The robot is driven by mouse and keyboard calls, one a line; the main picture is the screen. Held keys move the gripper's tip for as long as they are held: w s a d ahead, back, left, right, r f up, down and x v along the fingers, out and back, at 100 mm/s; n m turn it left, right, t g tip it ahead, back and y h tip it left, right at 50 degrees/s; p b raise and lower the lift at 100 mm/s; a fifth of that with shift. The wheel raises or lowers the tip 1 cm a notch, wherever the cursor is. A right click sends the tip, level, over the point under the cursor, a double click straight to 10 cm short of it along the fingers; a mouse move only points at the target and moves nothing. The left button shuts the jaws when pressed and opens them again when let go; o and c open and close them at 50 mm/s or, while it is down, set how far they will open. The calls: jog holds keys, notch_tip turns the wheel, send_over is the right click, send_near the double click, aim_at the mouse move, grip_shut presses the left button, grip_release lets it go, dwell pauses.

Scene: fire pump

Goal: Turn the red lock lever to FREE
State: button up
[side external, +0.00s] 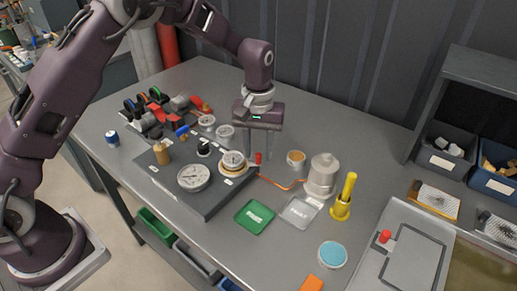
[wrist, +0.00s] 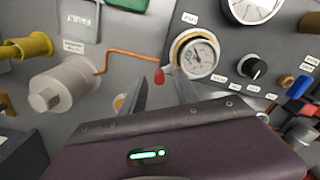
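A small red lever (side external: 258,158) stands at the right edge of the grey panel (side external: 215,206), next to a brass-rimmed gauge (side external: 233,162). In the wrist view the red lever (wrist: 160,76) sits beside that gauge (wrist: 196,54), near the end of an orange pipe. I cannot read a FREE mark. My gripper (side external: 258,153) points down over the lever with its fingers apart. In the wrist view my gripper (wrist: 160,90) has one finger to each side of the lever's line, with nothing held. I cannot tell whether the fingers touch it.
A large gauge (side external: 194,177) and a black knob (side external: 203,147) are on the panel. The orange pipe (side external: 280,184) runs to a grey cylinder (side external: 322,176). Red and black valves (side external: 165,112) crowd the back left.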

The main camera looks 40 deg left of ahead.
aim_at(258, 153)
notch_tip(258, 153, up, 7)
dwell(0.3)
jog(key=s+a+r+m+t+h, duration=0.15)
jog(key=s+a+r, duration=0.25)
jog(key=s+r, duration=0.85)
jog(key=s+a+m+t, duration=0.1)
jog(key=s+m+t, duration=0.1)
jog(key=s, duration=0.7)
jog(key=s+a+m+t+y, duration=0.1)
jog(key=s+m+t, duration=0.1)
jog(key=s, duration=0.7)
jog(key=shift+a, duration=0.25)
